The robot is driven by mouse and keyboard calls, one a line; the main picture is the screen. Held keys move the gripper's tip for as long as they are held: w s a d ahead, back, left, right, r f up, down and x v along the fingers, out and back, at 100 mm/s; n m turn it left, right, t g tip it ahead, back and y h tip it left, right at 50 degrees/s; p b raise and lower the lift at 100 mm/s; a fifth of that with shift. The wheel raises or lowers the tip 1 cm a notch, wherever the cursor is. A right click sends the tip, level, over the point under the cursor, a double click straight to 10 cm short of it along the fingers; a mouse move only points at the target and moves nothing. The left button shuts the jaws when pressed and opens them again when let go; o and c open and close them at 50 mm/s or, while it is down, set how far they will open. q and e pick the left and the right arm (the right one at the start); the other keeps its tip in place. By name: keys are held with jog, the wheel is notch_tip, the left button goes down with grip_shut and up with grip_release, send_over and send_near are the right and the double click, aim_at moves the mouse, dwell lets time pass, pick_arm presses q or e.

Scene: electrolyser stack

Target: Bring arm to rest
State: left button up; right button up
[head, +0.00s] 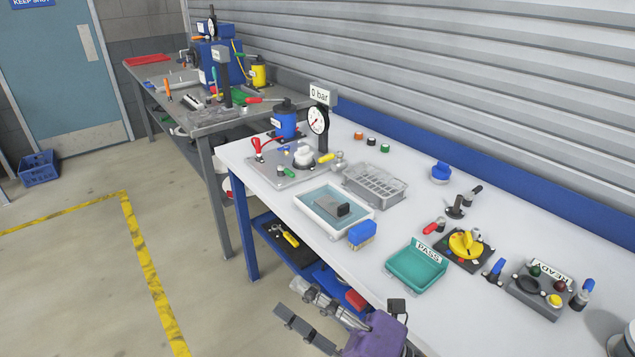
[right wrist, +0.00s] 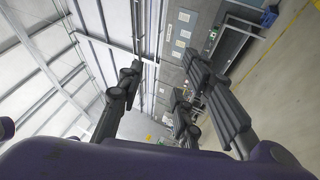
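My right gripper (head: 289,298), with a purple body and grey jointed fingers, shows at the bottom of the head view. It is in front of the white workbench's (head: 455,312) near edge. Its fingers point left, away from the bench top. In the right wrist view its fingers (right wrist: 163,85) stand apart with nothing between them, so it is open and empty. Past them are the roof and wall of the hall. My left gripper is in neither view.
Near the right gripper on the bench are a teal PASS tray (head: 415,268), a blue brush (head: 361,234) and a white basin (head: 333,211). A lower shelf (head: 284,248) holds tools. A grey bench (head: 215,120) stands farther back.

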jog(key=s+d+f+m+t+h, duration=0.1)
jog(key=d+f+m+t+h, duration=0.2)
jog(key=d+f+m+h, duration=0.65)
jog(key=d+f+m+t+h, duration=0.2)
jog(key=d+f+m+h, duration=0.4)
jog(key=f+m, duration=0.55)
jog(key=s+d+f+m+g+h, duration=0.2)
jog(key=s+d+f+m+g, duration=0.1)
jog(key=s+f, duration=0.5)
jog(key=s+d+f+m+g+h, duration=0.1)
jog(key=s+d+f+m+g, duration=0.2)
jog(key=s+f+m, duration=0.3)
jog(key=s+f, duration=0.2)
jog(key=s, duration=0.2)
jog(key=shift+g+h+p, duration=0.35)
jog(key=shift+g, duration=0.05)
jog(key=shift+o, duration=0.4)
jog(key=shift+d, duration=0.1)
